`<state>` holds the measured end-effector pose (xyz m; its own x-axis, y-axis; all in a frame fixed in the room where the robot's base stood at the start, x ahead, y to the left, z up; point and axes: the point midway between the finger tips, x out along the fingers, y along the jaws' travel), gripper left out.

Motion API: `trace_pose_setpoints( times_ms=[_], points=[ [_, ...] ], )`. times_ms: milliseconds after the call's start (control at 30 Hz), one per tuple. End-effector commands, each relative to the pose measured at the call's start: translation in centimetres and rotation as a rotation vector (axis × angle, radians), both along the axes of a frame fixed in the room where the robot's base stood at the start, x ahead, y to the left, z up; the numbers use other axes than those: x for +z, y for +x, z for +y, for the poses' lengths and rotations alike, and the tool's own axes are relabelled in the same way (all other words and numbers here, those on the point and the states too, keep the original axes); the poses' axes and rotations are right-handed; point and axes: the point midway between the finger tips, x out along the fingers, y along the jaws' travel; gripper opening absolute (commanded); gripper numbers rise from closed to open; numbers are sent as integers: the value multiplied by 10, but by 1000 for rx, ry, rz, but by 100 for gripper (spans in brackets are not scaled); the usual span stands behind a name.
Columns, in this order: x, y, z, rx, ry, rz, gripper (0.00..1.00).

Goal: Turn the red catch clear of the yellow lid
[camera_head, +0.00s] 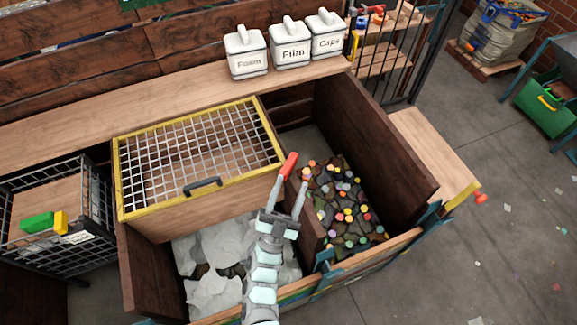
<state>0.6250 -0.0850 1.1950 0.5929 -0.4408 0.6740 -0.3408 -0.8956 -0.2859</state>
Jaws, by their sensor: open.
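The yellow lid (268,128) is a yellow-framed wire mesh panel with a dark handle (203,187) on its front part. It lies over the left part of the bin. The red catch (290,163) is a short red bar at the lid's front right corner, slanting up and to the right. My gripper (292,184) reaches up from the bottom of the view, with its two fingers apart. The fingertips are just below the catch in the picture, the left one close to its lower end. I cannot tell whether they touch it. The catch's lower end is partly hidden.
Right of the catch is an open compartment with several coloured caps (350,215). White film (213,293) lies in front of the lid. Wooden dividers (375,130) stand up around the compartments. White canisters (290,45) stand on the rear shelf. A wire basket (85,200) is at left.

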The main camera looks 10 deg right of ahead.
Motion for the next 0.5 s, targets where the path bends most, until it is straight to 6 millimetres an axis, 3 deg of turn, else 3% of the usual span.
trace_pose_setpoints(
  times_ms=[33, 233, 400, 500],
  points=[
    [-27, 22, -1, -19, 38, 59, 49],
    [-110, 84, 4, -85, 145, 308, 49],
    [-169, 115, 17, -124, 179, 531, 49],
    [-191, 123, 23, -144, 175, 642, 49]
  ],
)
